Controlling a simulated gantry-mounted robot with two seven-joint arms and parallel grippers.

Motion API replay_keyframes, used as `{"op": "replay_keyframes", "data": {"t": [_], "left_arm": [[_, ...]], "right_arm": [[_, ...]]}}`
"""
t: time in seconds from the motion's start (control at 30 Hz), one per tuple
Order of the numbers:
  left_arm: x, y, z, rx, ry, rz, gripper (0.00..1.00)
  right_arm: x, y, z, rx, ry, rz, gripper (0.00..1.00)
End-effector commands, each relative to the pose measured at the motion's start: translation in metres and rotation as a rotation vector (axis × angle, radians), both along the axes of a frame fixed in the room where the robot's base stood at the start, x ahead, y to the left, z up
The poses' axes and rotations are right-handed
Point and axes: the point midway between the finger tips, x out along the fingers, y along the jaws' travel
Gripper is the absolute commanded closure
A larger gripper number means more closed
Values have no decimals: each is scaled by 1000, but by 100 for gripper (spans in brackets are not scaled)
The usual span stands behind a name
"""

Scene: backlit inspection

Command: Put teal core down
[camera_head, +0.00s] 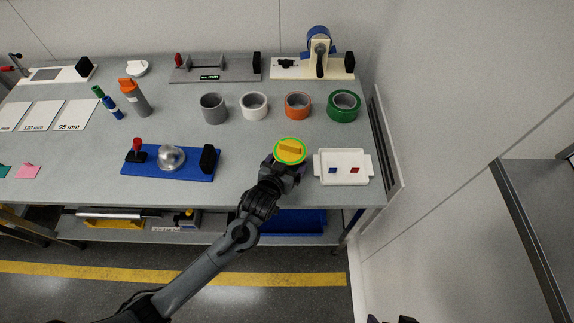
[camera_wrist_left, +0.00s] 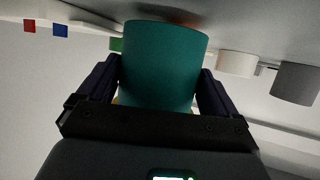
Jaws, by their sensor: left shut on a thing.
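The teal core (camera_wrist_left: 165,62) fills the middle of the left wrist view, which looks upside down. My left gripper (camera_wrist_left: 160,88) is shut on it, with one dark finger on each side. In the head view, my left gripper (camera_head: 283,170) is at the table's front, left of the white tray. A yellow disc with a raised bar and a bright green rim (camera_head: 290,150) shows above the fingers, at the top of the held core. The core's wall is mostly hidden there. I cannot tell whether its base touches the table. Dark parts at the bottom edge may be my right gripper.
The white tray (camera_head: 344,178) holds a blue and a red square. Grey (camera_head: 213,108), white (camera_head: 254,106), orange (camera_head: 298,106) and green (camera_head: 344,105) rings stand behind. A blue fixture (camera_head: 170,162) with a metal dome is to the left. The grey table (camera_head: 245,185) is bare between.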

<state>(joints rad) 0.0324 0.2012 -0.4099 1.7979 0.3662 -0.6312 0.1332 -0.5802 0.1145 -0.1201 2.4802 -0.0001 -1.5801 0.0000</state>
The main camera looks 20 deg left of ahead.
Motion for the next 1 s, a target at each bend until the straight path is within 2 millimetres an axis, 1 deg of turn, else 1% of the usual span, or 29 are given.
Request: {"op": "replay_keyframes", "data": {"t": [0.03, 0.07, 0.47, 0.5, 0.53, 0.77, 0.87, 1.0], "left_arm": [[0, 0, -7, 1, 0, 0, 44], [0, 0, -8, 0, -2, 0, 44], [0, 0, -11, 0, -2, 0, 44], [0, 0, -12, 1, 0, 0, 4], [0, 0, -12, 1, 0, 0, 0], [0, 0, -11, 1, -1, -1, 0], [0, 0, -8, 1, -2, -1, 0], [-13, -1, -3, 0, 0, -2, 0]], "right_arm": [[0, 0, -3, 0, 0, 0, 0], [0, 0, -3, 0, 0, 0, 0], [0, -1, -3, -4, 0, 3, 0], [0, -1, -3, -5, 0, 4, 0], [0, -2, -3, -7, 0, 4, 0], [0, -2, -3, -10, 1, 6, 0], [0, -2, -3, -10, 1, 6, 0], [0, -2, 2, -9, 1, 5, 0]]}}
